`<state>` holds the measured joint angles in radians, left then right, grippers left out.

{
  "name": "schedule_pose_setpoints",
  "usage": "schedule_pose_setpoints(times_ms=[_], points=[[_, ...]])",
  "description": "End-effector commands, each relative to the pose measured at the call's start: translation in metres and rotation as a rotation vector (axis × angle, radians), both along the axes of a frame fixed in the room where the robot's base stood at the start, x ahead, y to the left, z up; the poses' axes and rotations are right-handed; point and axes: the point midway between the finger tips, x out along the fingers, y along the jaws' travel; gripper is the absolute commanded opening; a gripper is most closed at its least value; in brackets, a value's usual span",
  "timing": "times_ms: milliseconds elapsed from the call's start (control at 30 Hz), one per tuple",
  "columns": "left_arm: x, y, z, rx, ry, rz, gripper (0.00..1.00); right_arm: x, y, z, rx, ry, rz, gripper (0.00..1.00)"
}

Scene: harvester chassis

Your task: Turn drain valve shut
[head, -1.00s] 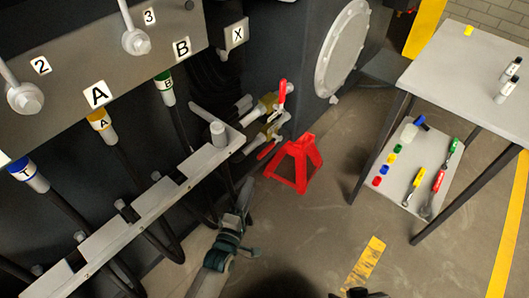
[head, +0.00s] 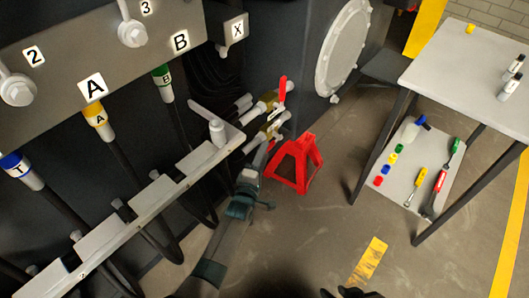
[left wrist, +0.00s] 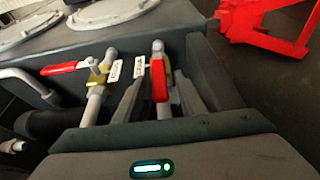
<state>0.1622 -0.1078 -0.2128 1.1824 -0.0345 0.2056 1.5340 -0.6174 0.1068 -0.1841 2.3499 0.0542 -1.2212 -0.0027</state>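Two brass valves with red lever handles stick out of the chassis. In the head view the upper valve (head: 264,105) has its handle (head: 283,90) pointing up. The lower valve (head: 262,133) has its handle partly hidden by my left gripper (head: 256,165), which is just below it. In the left wrist view one valve (left wrist: 98,76) has its red handle (left wrist: 62,67) pointing left. The other red handle (left wrist: 159,82) points towards the camera, between my left gripper's spread fingers. White tags beside both are unreadable, so I cannot tell which is the drain valve. My right gripper (head: 350,292) barely shows at the bottom edge.
A red stand (head: 297,163) is on the floor right of the valves. A grey rail (head: 160,190) with hoses lies left of my left arm. A table (head: 465,75) with bottles, and a lower shelf (head: 410,185) with tools, stand at the right. The floor between is open.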

Motion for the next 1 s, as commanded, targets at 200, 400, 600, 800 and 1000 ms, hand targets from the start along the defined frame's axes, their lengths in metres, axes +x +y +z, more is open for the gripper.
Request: schedule_pose_setpoints(times_ms=[200, 400, 600, 800, 1000], points=[[0.0125, -0.0029, 0.0001, -0.001, 0.000, 0.000, 0.37, 0.0037, 0.0008, -0.0001, 0.005, -0.019, 0.001, 0.31], [0.0134, -0.0030, 0.0002, -0.001, 0.000, 0.000, 0.37, 0.0042, 0.0007, 0.0003, 0.006, -0.020, 0.003, 0.31], [0.0132, -0.0030, 0.0002, -0.001, 0.000, 0.000, 0.15, 0.0046, 0.0007, 0.0005, 0.005, -0.021, 0.002, 0.31], [0.0131, -0.0030, 0.0001, 0.000, 0.000, 0.000, 0.00, 0.0046, 0.0007, 0.0003, 0.005, -0.021, 0.002, 0.31], [0.0129, -0.0024, -0.0008, -0.002, -0.001, 0.000, 0.00, 0.0051, 0.0011, -0.0006, 0.006, -0.023, 0.002, 0.31]])
